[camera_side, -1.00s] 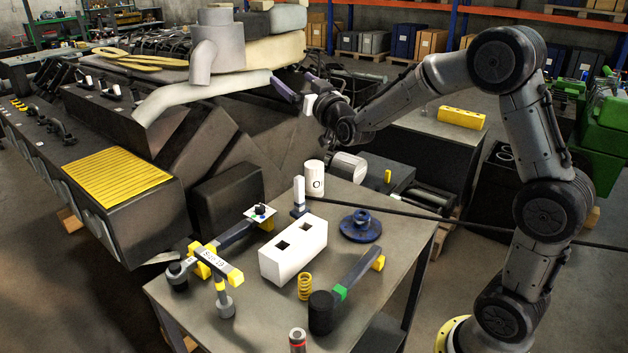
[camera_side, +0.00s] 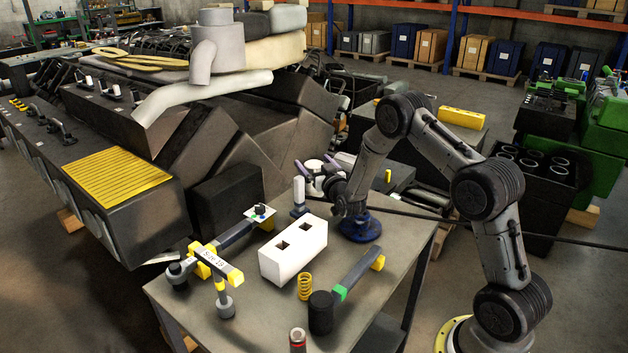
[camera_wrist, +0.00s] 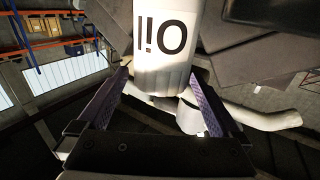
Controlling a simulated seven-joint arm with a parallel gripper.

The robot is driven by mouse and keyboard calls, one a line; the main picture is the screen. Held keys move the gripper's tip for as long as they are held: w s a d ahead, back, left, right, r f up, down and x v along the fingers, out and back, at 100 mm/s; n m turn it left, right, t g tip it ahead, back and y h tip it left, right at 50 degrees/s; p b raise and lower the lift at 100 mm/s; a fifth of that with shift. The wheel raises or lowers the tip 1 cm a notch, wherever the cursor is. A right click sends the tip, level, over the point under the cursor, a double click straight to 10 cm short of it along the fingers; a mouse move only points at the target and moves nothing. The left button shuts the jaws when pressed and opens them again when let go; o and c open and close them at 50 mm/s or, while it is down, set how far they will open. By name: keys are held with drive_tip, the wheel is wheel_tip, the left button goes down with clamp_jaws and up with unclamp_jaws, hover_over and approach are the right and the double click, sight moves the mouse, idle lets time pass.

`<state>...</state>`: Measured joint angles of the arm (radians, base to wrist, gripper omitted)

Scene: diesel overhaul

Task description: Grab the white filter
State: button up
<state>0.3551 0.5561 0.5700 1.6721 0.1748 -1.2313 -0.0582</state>
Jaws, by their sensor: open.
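The white filter (camera_side: 313,164) stands at the back of the grey workbench and is partly hidden by my gripper (camera_side: 317,170). In the wrist view the filter (camera_wrist: 163,42) is a white cylinder with large black lettering, seen upside down. My gripper (camera_wrist: 161,84) has its two purple fingers spread wide, one on each side of the filter's near end. The fingers look apart from the filter, and I cannot tell how deep it sits between them. Nothing is gripped.
On the workbench (camera_side: 250,325), a blue flanged part (camera_side: 361,228) sits just below my wrist. The big engine (camera_side: 215,150) stands behind.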

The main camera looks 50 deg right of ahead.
sight(310, 161)
drive_tip(key=shift+f+x, duration=0.2)
drive_tip(key=shift+x, duration=0.55)
drive_tip(key=shift+f+x, duration=0.15)
drive_tip(key=shift+x, duration=0.65)
drive_tip(key=c, duration=1.6)
drive_tip(key=shift+r, duration=0.15)
